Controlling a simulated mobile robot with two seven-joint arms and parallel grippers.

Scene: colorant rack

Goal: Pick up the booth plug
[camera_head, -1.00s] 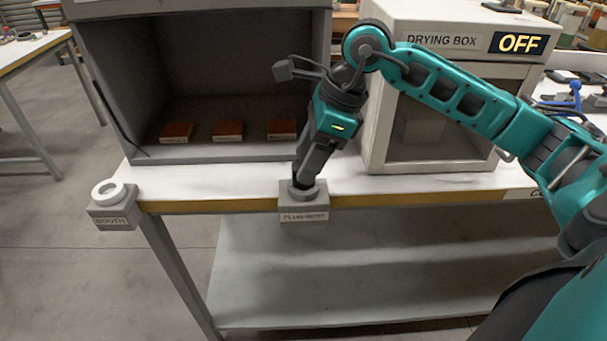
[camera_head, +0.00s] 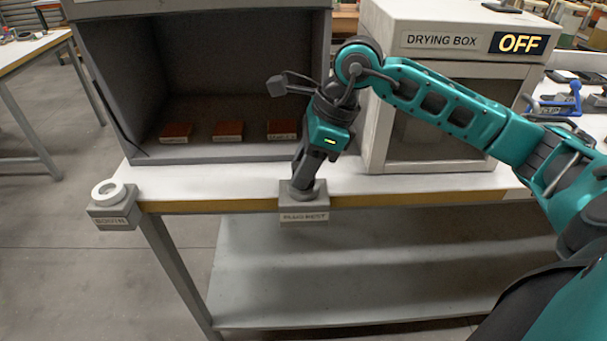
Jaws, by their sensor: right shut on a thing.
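My right gripper (camera_head: 302,184) points down at the grey block labelled as the plug rest (camera_head: 304,216) on the table's front edge. Its fingers are shut at the round collar on top of that block, on the booth plug. The plug is mostly hidden by the fingers and the collar, and I cannot tell whether it is clear of the collar. The booth socket (camera_head: 112,222), a grey block with a pale ring on top, is at the table's left front corner, and its ring looks empty. My left gripper is not in view.
A grey open booth (camera_head: 245,152) with three reddish-brown blocks (camera_head: 228,131) inside stands behind the gripper. The drying box (camera_head: 455,175), its sign reading OFF, stands to the right, close to my arm. The white tabletop (camera_head: 200,182) is clear between rest and socket.

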